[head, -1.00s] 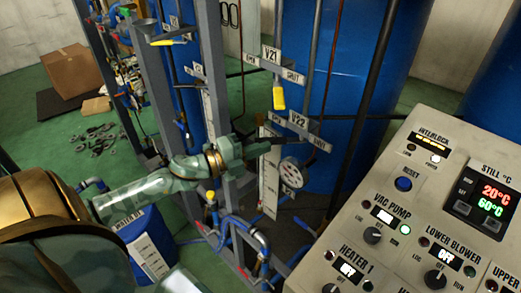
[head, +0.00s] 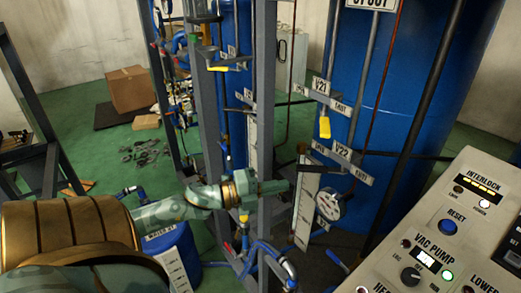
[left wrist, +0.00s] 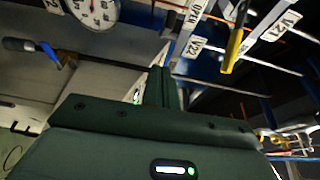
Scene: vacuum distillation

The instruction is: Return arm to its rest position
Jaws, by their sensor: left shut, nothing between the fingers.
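My left arm comes in from the left of the head view. Its green left gripper (head: 287,186) is shut and empty, in front of the grey pipe frame and left of the round gauge (head: 329,204). In the left wrist view the closed fingers (left wrist: 167,86) show with nothing between them. The gauge (left wrist: 97,10) is at the top left there, and a yellow valve handle (left wrist: 233,48) hangs at the top right. In the head view the yellow handle (head: 324,127) hangs below the V21 label, above the gripper. My right gripper is not in view.
The control panel (head: 450,235) fills the lower right. A large blue tank (head: 410,90) stands behind the valves. A blue drum (head: 172,250) is below my left forearm. A cardboard box (head: 130,90) and scattered dark parts lie on the green floor at back left.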

